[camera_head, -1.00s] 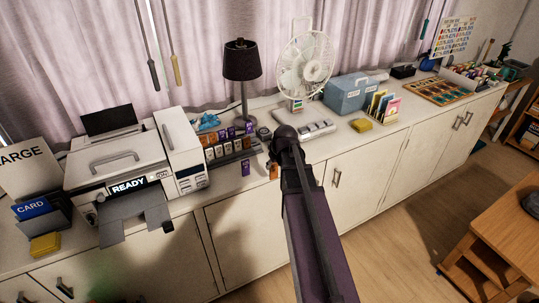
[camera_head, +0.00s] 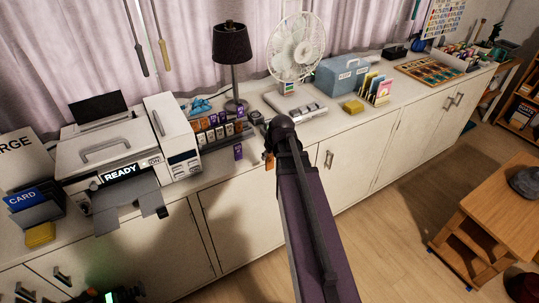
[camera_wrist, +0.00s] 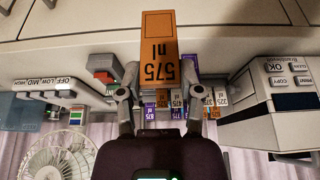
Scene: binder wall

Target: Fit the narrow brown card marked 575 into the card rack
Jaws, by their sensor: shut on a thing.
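The orange-brown card marked 575 (camera_wrist: 158,38) is held in my gripper (camera_wrist: 157,80), its lettering upside down in the wrist view. In the head view the card (camera_head: 269,161) shows as a small orange strip beside my wrist, near the counter's front edge. My gripper is shut on it; in the head view the fingers are mostly hidden by my arm. The dark card rack (camera_head: 222,143) stands on the counter left of my gripper, holding several purple, orange and white cards. In the wrist view, rack cards (camera_wrist: 177,103) show behind the fingers, partly hidden.
A purple card (camera_head: 238,152) is at the rack's front. The printer reading READY (camera_head: 125,150) stands left of the rack. A black lamp (camera_head: 231,45) stands behind it. Cabinet doors lie below the counter.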

